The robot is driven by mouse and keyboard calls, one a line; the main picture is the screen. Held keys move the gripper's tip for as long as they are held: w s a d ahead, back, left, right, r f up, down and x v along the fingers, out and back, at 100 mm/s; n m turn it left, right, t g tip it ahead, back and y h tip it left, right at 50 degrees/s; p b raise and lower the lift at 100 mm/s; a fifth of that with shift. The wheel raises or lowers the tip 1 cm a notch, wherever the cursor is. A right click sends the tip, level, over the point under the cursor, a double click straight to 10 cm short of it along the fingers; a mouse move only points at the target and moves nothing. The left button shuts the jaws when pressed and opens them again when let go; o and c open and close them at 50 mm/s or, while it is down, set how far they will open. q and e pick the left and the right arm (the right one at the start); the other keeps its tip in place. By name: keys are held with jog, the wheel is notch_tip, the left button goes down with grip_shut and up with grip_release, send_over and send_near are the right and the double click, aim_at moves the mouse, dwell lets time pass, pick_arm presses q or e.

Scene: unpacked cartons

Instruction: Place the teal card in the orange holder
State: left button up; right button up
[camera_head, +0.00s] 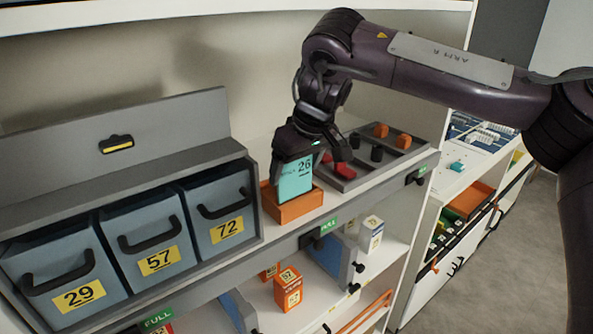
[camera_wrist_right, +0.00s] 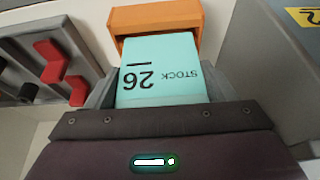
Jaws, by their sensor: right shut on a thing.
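The teal card (camera_head: 295,180) is marked STOCK 26 and is upright in the head view. It also shows in the right wrist view (camera_wrist_right: 160,65), with its far end at the orange holder (camera_wrist_right: 155,18). The orange holder (camera_head: 294,208) sits on the shelf top, and the card's lower edge is at or inside its opening; how deep it sits I cannot tell. My right gripper (camera_head: 294,155) is shut on the card's upper part, above the holder. My left gripper is not in view.
Grey-blue bins numbered 29, 57 and 72 (camera_head: 215,212) stand left of the holder. A grey tray (camera_head: 345,185) with red, black and orange pieces lies close on the right. Small orange and white boxes (camera_head: 288,290) are on the shelf below.

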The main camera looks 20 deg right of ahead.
aim_at(296, 179)
notch_tip(296, 179, down, 2)
jog(key=shift+f+p, duration=0.1)
jog(key=shift+p, duration=0.2)
jog(key=shift+d+f, duration=0.1)
jog(key=shift+f, duration=0.05)
jog(key=shift+f, duration=0.15)
jog(key=o, duration=0.5)
jog(key=shift+f, duration=0.1)
jog(key=o, duration=0.5)
